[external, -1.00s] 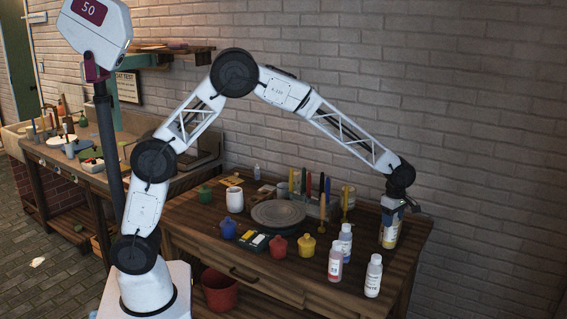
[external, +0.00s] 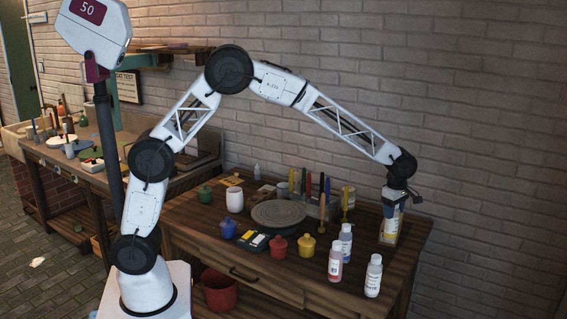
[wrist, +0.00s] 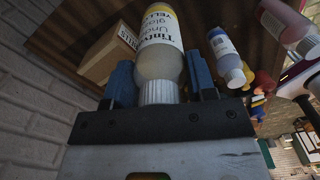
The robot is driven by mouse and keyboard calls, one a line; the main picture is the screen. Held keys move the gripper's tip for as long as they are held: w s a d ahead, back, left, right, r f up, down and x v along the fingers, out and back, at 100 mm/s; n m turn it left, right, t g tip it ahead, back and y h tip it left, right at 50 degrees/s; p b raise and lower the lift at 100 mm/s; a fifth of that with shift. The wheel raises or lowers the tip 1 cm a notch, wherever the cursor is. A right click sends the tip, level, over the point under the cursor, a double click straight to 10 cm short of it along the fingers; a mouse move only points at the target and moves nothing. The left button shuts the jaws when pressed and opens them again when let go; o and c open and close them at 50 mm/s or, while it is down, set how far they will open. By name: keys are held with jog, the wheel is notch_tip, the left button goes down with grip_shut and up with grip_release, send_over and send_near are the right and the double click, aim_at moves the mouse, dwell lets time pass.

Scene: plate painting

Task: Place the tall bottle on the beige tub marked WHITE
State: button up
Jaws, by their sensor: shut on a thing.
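The tall bottle (wrist: 160,55) has a white label with a yellow band reading YELLOW and a pale cap. It also shows at the right end of the bench in the external view (external: 390,228). My gripper (wrist: 163,88) is shut on it near the cap, with one blue finger on each side. The bottle looks about upright in the external view; I cannot tell whether its base touches the bench. I cannot make out a beige tub marked WHITE for certain.
Three smaller bottles, one reddish (external: 335,264), one bluish (external: 346,238) and one white (external: 373,277), stand left of my gripper. A beige box (wrist: 108,52) lies beside the held bottle in the wrist view. Lidded pots and a round turntable (external: 278,213) occupy the middle.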

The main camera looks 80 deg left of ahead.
jog(key=a+r, duration=0.3)
jog(key=a, duration=1.1)
jog(key=a+r, duration=0.3)
jog(key=a, duration=1.1)
jog(key=a+r+n, duration=0.1)
jog(key=a+r, duration=0.3)
jog(key=a, duration=1)
jog(key=shift+a, duration=0.25)
jog(key=shift+f, duration=0.1)
jog(key=shift+f, duration=2.45)
jog(key=shift+f, duration=0.1)
jog(key=shift+f, duration=2.4)
jog(key=shift+f, duration=0.1)
